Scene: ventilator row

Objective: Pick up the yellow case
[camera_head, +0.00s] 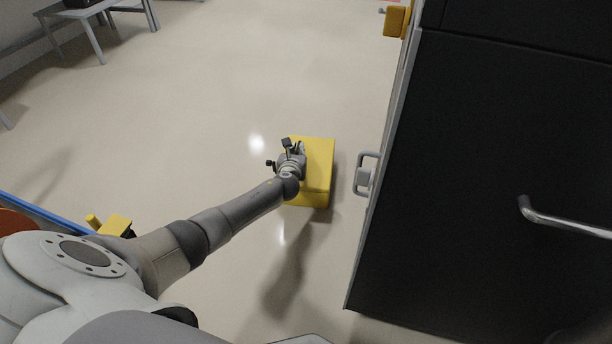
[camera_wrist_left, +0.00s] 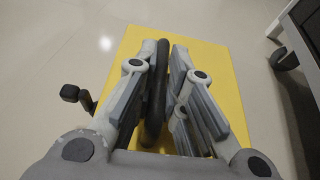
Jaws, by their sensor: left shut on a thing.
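The yellow case (camera_head: 319,170) is a box in the middle of the head view, left of the dark cabinet. Its shadow shows on the floor below it. My left gripper (camera_head: 295,148) is over the left part of its top. In the left wrist view the yellow case (camera_wrist_left: 228,85) fills the space behind the fingers. There my left gripper (camera_wrist_left: 168,75) is shut on the case's dark handle (camera_wrist_left: 155,95), which stands between the fingers. I cannot tell whether the case touches the floor. My right gripper is not in view.
A dark cabinet (camera_head: 480,180) with metal handles stands close at the right. A grey table (camera_head: 85,20) is at the back left. Another yellow object (camera_head: 114,226) is at the lower left beside my arm. Open floor (camera_head: 215,100) lies left of and behind the case.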

